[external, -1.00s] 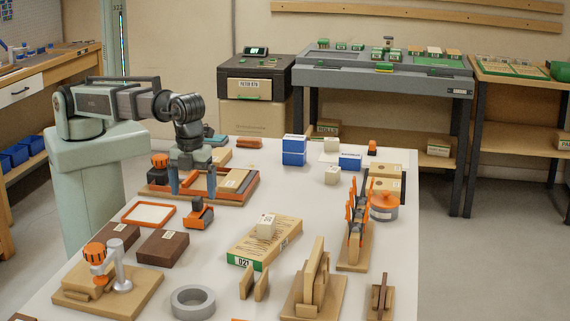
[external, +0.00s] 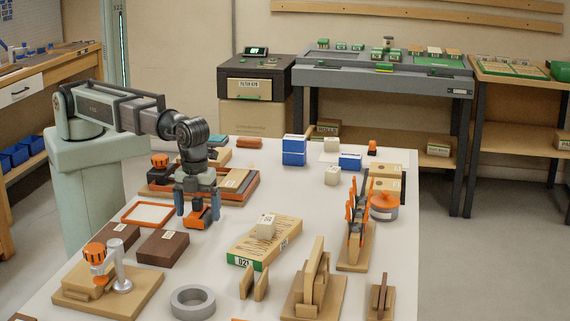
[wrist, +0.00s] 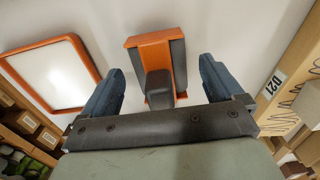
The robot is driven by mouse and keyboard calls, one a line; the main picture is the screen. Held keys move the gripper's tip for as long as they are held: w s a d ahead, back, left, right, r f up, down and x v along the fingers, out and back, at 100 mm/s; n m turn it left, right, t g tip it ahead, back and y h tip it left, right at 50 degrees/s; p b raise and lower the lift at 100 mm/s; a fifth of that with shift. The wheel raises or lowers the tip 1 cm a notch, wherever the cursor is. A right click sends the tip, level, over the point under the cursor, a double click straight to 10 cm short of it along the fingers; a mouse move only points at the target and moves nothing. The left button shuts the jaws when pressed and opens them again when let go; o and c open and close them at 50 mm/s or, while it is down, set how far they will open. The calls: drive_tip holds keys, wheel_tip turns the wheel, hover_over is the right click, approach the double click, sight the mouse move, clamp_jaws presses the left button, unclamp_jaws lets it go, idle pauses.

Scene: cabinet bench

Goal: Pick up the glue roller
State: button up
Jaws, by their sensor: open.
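The glue roller appears to be the small orange and dark grey tool (external: 198,217) on the white table, left of the middle. In the wrist view its orange body with dark sides and a dark handle block (wrist: 159,88) shows between and beyond my fingers. My gripper (external: 197,204) is open, pointing down, directly over the tool. Its two blue fingers stand on either side of the tool, and a gap shows on each side in the wrist view (wrist: 160,72). My gripper partly hides the tool in the external view. I cannot tell how far the fingertips are above the table.
An orange-rimmed frame (external: 128,213) lies left of the tool, and brown boxes (external: 166,247) lie in front. A wooden tray (external: 235,196) is just behind my gripper.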

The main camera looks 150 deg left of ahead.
drive_tip(key=shift+c, duration=0.3)
drive_tip(key=c, duration=1.1)
